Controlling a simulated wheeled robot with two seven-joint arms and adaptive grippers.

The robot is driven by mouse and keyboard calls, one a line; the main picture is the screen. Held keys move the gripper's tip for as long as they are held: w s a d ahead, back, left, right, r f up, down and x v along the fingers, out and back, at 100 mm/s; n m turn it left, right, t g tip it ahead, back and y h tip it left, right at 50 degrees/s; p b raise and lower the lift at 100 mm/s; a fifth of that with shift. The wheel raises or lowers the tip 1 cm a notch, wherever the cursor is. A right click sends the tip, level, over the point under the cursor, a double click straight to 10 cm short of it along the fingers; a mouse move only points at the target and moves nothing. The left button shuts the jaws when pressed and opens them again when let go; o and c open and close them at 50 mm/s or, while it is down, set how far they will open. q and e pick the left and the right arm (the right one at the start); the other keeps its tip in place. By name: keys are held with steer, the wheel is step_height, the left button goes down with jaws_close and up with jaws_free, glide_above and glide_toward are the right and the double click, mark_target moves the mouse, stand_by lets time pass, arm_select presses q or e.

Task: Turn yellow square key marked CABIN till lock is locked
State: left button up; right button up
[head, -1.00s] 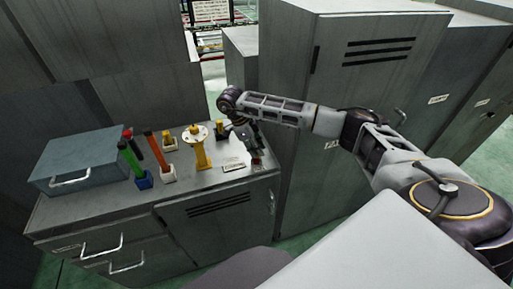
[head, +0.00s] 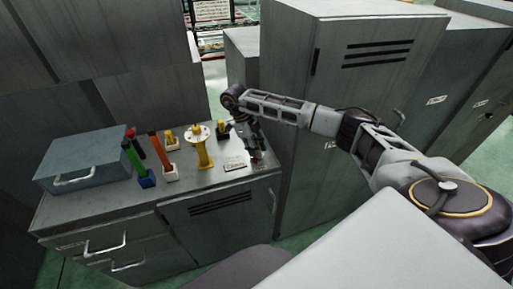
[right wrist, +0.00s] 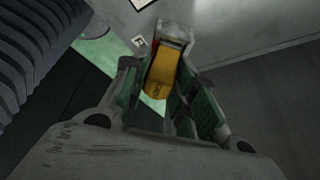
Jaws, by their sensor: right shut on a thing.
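My right gripper (head: 257,155) reaches down to the right end of the grey cabinet top. In the right wrist view my right gripper (right wrist: 168,105) is shut on the yellow key (right wrist: 163,72), with a finger on each side of it. The key's far end meets a light grey lock block (right wrist: 177,32) with a red part at its edge. In the head view the key is hidden by the gripper. A label plate (head: 235,163) lies on the cabinet top just left of the gripper; its text is too small to read surely. My left gripper is not in view.
On the cabinet top (head: 205,182) stand a yellow post with a round flange (head: 201,146), red, orange and green handled pieces, and a blue-grey box (head: 82,160). A tall grey locker (head: 345,95) stands close on the right of the gripper.

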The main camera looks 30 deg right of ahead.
steer(key=shift+w+r+m+y, duration=0.15)
steer(key=shift+r+m+y, duration=0.2)
steer(key=shift+m, duration=0.15)
